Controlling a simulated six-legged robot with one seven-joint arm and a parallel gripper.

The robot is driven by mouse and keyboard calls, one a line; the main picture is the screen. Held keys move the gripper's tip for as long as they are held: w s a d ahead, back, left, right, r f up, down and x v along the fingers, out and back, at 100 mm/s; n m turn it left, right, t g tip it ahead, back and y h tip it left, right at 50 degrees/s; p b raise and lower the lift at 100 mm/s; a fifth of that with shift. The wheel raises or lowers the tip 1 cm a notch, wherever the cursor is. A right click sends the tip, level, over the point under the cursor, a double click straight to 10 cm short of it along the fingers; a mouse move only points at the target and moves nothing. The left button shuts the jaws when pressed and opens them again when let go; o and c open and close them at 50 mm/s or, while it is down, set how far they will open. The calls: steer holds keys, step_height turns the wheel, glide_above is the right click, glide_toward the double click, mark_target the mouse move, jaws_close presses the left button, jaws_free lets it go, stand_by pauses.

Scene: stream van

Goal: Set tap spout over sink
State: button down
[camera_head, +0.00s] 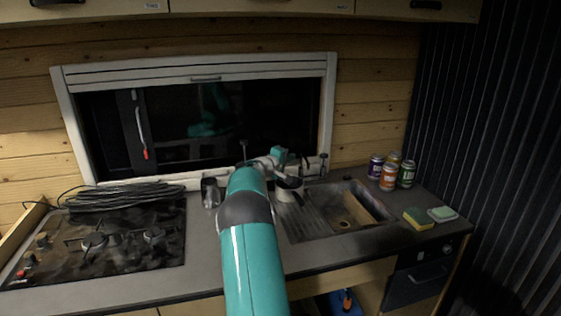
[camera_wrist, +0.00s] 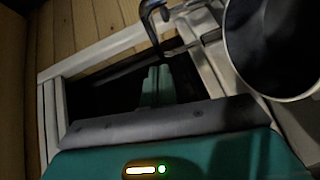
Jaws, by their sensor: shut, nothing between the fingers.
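The steel sink (camera_head: 373,202) is set in the worktop right of my arm, with a ribbed drainer on its left. A slim upright metal piece (camera_head: 323,164) behind the sink looks like part of the tap; its spout direction is unclear. In the wrist view a curved metal hook (camera_wrist: 152,18) shows at the top, which may be the tap spout. My gripper (camera_head: 304,162) is small and dark behind the drainer, left of that upright piece. It appears shut and empty; whether it touches the tap cannot be told.
A pan or pot (camera_head: 288,195) with a dark inside stands by the drainer; a dark round vessel (camera_wrist: 280,45) fills the wrist view's upper right. A dark cup (camera_head: 210,193) and hob (camera_head: 120,245) are left. Cans (camera_head: 388,178) and a sponge (camera_head: 418,219) are right.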

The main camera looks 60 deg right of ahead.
mark_target(304, 156)
steer(key=shift+s+d+f, duration=0.15)
steer(key=shift+s+d, duration=0.3)
steer(key=shift+s, duration=0.15)
steer(key=shift+s+d+f, duration=0.15)
steer(key=shift+s+d, duration=0.25)
steer(key=shift+s, duration=0.2)
steer(key=shift+s+d, duration=0.1)
steer(key=shift+s, duration=0.1)
